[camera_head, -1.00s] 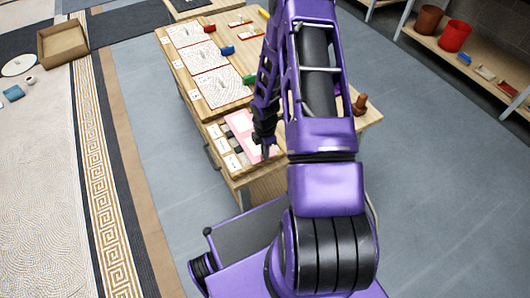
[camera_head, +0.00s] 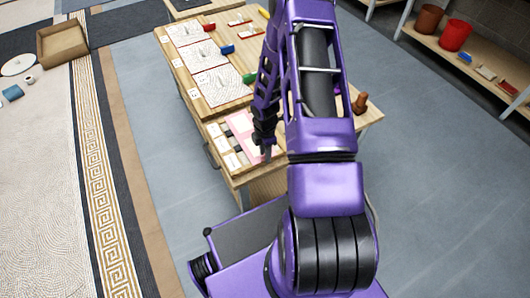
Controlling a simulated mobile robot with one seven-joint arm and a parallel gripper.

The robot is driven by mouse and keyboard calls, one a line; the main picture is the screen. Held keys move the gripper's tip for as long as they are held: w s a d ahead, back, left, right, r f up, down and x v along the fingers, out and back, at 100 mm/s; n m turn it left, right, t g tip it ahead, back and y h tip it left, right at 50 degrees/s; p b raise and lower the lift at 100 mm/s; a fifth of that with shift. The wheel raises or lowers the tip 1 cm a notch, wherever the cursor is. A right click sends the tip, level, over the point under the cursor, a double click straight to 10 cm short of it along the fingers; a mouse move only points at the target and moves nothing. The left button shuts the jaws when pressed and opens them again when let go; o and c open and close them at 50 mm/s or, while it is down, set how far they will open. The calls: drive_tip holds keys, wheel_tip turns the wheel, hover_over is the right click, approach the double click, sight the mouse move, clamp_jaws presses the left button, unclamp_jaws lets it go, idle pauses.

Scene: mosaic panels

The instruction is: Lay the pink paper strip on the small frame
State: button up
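A pink paper strip (camera_head: 238,139) lies at the near end of the wooden workbench, partly hidden behind my gripper. My gripper (camera_head: 266,153) points down at the strip's right side, low over the bench. I cannot tell whether it touches the strip, and its fingers are too small and dark to read as open or shut. Small pale pieces (camera_head: 232,161) lie in a row left of the strip, with dark pieces between. Several red-edged panels (camera_head: 220,86) with patterned faces lie farther up the bench. I cannot tell which thing is the small frame.
Small red (camera_head: 209,27), blue (camera_head: 227,49) and green (camera_head: 249,79) blocks lie beside the panels. A brown wooden object (camera_head: 360,103) stands at the bench's right corner. A shelf at the far right holds a red bucket (camera_head: 455,36). Grey floor left of the bench is clear.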

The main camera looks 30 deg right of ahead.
wheel_tip(320, 180, up, 13)
drive_tip(key=p, duration=0.3)
drive_tip(key=shift+r, duration=0.15)
idle(0.5)
